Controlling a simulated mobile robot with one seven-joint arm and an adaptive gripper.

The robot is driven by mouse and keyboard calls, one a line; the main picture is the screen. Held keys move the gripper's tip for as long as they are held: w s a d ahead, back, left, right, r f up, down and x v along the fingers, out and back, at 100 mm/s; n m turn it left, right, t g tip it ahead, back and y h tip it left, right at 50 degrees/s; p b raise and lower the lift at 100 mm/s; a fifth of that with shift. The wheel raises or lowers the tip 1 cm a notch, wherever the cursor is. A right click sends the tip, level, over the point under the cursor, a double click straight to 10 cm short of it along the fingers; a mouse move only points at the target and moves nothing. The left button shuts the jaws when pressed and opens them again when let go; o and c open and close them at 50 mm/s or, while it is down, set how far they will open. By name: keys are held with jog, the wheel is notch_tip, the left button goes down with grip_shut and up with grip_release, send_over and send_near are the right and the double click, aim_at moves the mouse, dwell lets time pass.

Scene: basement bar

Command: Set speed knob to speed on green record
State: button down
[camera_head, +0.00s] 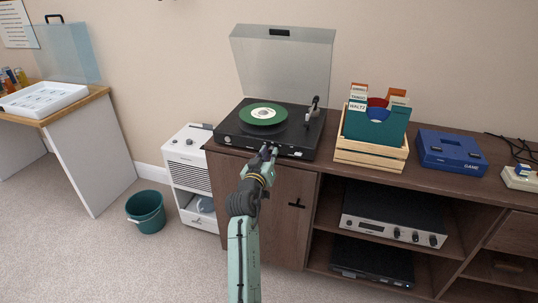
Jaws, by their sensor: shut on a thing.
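A black turntable (292,138) stands on the left end of the brown wooden cabinet, with its clear lid (285,62) raised. A green record (263,114) with a pale label lies on the platter; the print on the label is too small to read. The tonearm (311,108) is at the right of the deck. The speed knob cannot be made out; the gripper covers that part of the front edge.
A wooden crate of record sleeves (370,157) stands right of the turntable, with a blue case (452,150) beyond. A white appliance (190,160) and a green bin (146,210) stand on the floor at left. An amplifier (395,216) sits on a shelf below.

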dwell(0.3)
jog(key=c, duration=1.4)
grip_release()
jog(key=shift+c, duration=0.2)
jog(key=v, duration=1.2)
